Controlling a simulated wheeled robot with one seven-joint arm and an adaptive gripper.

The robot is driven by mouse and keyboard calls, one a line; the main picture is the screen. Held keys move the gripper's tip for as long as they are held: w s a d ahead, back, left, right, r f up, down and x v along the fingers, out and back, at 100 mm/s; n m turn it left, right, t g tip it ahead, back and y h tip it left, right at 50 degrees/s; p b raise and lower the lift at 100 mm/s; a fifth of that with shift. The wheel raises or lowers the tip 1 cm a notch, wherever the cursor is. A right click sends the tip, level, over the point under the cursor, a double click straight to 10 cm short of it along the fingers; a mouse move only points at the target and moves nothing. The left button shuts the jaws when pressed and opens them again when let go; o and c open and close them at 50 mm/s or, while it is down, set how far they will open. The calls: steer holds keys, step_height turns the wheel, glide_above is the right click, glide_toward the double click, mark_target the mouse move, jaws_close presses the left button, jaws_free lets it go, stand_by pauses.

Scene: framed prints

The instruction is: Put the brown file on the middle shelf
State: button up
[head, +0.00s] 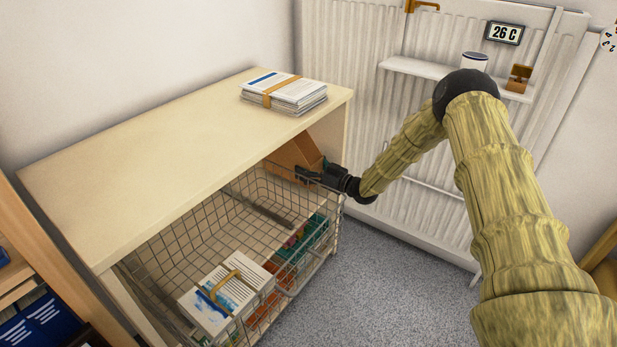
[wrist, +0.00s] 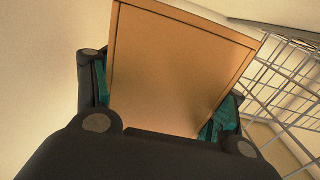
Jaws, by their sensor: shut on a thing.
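The brown file (head: 291,154) is a flat tan-brown block, tilted, at the right end of the cream shelf unit (head: 165,150), just under its top board. My gripper (head: 312,174) is shut on it, reaching in from the right, above the back right corner of a wire basket. In the wrist view the brown file (wrist: 180,65) stands between the two teal-padded fingers, and its lower end is hidden by the gripper. The top board covers part of the file in the head view. I cannot tell for sure which level is the middle shelf.
The wire basket (head: 238,187) juts out of the unit and its mesh is close to the file. Strapped papers (head: 226,295) sit at its front; teal and orange things show low down. More strapped papers (head: 284,90) lie on top. A radiator (head: 340,80) stands behind.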

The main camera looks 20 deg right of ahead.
steer(key=shift+f+b, duration=0.5)
steer(key=shift+f, duration=1.25)
steer(key=shift+f, duration=0.1)
steer(key=o, duration=1.2)
steer(key=shift+c, duration=0.2)
steer(key=shift+s+d, duration=0.15)
steer(key=shift+d, duration=0.05)
steer(key=p+v, duration=0.2)
steer(key=v, duration=0.9)
steer(key=shift+s+p, duration=0.25)
steer(key=shift+p, duration=0.1)
steer(key=shift+d, duration=0.15)
